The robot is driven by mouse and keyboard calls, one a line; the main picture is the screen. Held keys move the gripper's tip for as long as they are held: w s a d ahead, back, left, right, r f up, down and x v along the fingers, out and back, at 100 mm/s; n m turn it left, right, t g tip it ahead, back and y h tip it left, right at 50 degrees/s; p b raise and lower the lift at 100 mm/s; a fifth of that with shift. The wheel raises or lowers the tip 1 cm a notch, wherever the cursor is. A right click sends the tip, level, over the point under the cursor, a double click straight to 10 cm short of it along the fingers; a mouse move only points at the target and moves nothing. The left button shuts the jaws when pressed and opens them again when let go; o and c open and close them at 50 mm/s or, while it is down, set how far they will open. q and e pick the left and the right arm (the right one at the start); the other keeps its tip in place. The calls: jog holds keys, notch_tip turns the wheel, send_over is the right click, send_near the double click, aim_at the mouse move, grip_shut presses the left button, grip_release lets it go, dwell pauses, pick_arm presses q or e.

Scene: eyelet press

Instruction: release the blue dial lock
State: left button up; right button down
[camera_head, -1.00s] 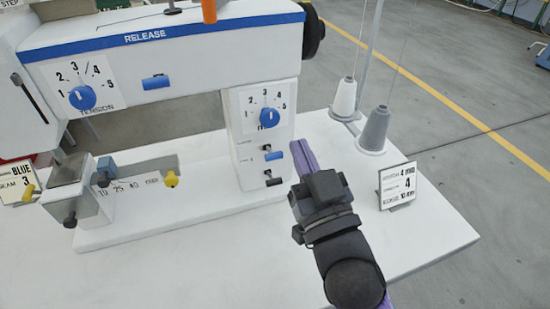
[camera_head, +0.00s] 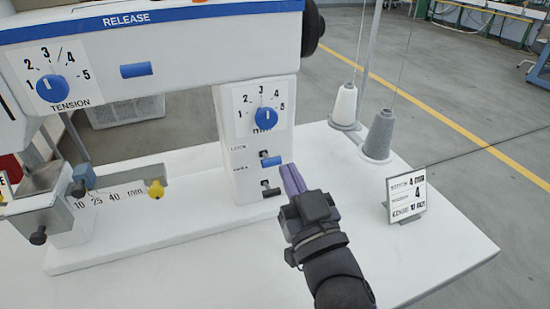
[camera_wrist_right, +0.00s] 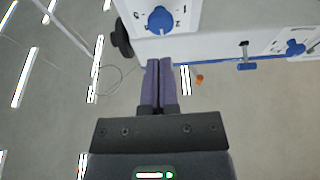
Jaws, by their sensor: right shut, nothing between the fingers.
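The blue lock lever (camera_head: 270,161) sticks out of a slot beside the word LOCK on the white machine column. The blue mm dial (camera_head: 265,118) is just above it, and the dial also shows in the right wrist view (camera_wrist_right: 160,20). My right gripper (camera_head: 291,178) is shut and empty, its purple fingers just right of and slightly below the lever in the picture. I cannot tell whether they touch it. In the right wrist view the shut fingers (camera_wrist_right: 159,82) point toward the dial; the lock lever does not show there. My left gripper is out of view.
A black lever (camera_head: 271,192) sits below the blue one. The blue tension dial (camera_head: 52,88) and another blue lever (camera_head: 136,70) are on the machine's upper arm. A grey thread cone (camera_head: 380,133) and a sign card (camera_head: 406,195) stand to the right. The front tabletop is clear.

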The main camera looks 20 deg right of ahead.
aim_at(268, 124)
jog(key=x, duration=0.7)
jog(key=shift+w+r, duration=0.1)
jog(key=shift+w, duration=0.2)
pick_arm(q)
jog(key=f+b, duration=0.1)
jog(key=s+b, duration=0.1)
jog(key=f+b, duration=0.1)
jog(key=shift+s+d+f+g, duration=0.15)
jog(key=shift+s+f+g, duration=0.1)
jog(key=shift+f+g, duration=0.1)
pick_arm(e)
jog(key=f, duration=0.4)
jog(key=shift+s+f, duration=0.15)
jog(key=shift+s, duration=0.1)
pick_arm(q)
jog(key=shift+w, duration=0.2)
